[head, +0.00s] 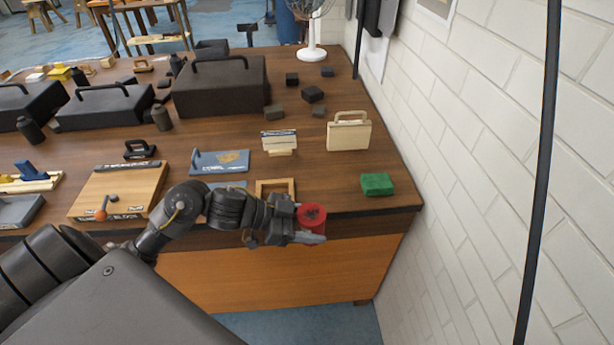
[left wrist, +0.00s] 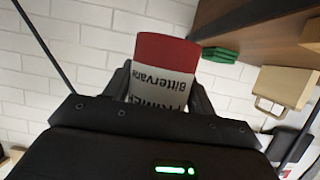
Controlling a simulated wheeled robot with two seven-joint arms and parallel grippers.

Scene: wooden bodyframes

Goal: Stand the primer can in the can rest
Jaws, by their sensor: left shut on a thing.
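The primer can (head: 312,214) is red with a white printed label; the label shows large in the left wrist view (left wrist: 163,70). My left gripper (head: 309,226) is shut on the can and holds it in the air at the table's front edge. A small square wooden frame (head: 291,184), which looks like the can rest, lies on the table just behind and left of the can. My left arm hides part of its front side. Its inside looks empty where it shows. My right gripper is not in view.
A green block (head: 377,184) lies right of the frame near the table edge. A cream case (head: 349,132) and a small stacked holder (head: 280,142) stand behind. A blue board (head: 219,161) and a wooden board (head: 120,190) lie left. A brick wall (head: 480,170) bounds the right side.

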